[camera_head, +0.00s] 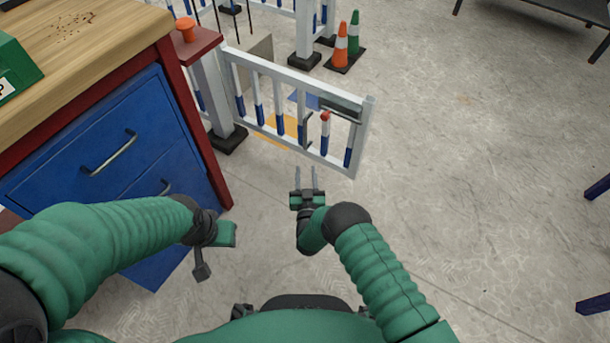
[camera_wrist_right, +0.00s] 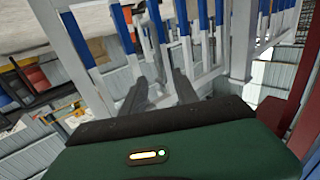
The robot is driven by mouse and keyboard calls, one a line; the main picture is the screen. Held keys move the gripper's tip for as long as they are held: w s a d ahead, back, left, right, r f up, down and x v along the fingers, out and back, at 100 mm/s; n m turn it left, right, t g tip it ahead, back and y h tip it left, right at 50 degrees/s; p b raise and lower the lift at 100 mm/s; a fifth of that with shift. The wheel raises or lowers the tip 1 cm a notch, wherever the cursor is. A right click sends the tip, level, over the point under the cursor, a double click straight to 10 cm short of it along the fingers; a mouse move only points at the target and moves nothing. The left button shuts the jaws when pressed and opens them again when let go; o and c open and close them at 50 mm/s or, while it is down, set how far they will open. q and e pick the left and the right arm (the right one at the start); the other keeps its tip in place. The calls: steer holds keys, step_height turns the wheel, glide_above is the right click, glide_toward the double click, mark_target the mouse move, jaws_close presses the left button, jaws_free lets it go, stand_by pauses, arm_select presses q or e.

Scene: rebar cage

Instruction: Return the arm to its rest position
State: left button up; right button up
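My right arm reaches forward in the head view, and its gripper (camera_head: 306,180) points at the white gate with blue-and-white bars. The two fingers are apart with nothing between them. In the right wrist view the same gripper's fingers (camera_wrist_right: 166,88) are spread, with the gate's bars behind them. My left arm comes in from the left in front of the blue cabinet; its gripper (camera_head: 210,250) is turned downward and its fingers cannot be made out clearly.
The gate (camera_head: 295,112) stands ahead, with a latch handle at its right end. A wooden-topped workbench with blue drawers (camera_head: 105,150) is close on the left. Traffic cones (camera_head: 345,45) stand behind the gate. Open concrete floor (camera_head: 480,170) lies to the right.

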steer(key=w+d+r+g+p, duration=0.2)
steer(key=w+r+g+p, duration=0.1)
steer(key=r, duration=0.6)
steer(key=s+d+r+g+p, duration=0.2)
steer(key=s+d+r+g, duration=0.25)
steer(key=r, duration=0.35)
steer(key=s+d+r+g+p, duration=0.1)
steer(key=s+d+r+g, duration=0.3)
steer(key=s, duration=0.6)
steer(key=s+d+r+g+h+p, duration=0.1)
steer(key=s+d+r, duration=0.3)
steer(key=s, duration=0.5)
steer(key=s+d+r+g+p, duration=0.25)
steer(key=s+d, duration=0.35)
steer(key=s, duration=0.4)
step_height(320, 180, up, 37)
steer(key=p, duration=3.7)
steer(key=shift+s+a+m, duration=0.15)
steer(key=shift+s+m, duration=0.05)
steer(key=shift+m, duration=0.1)
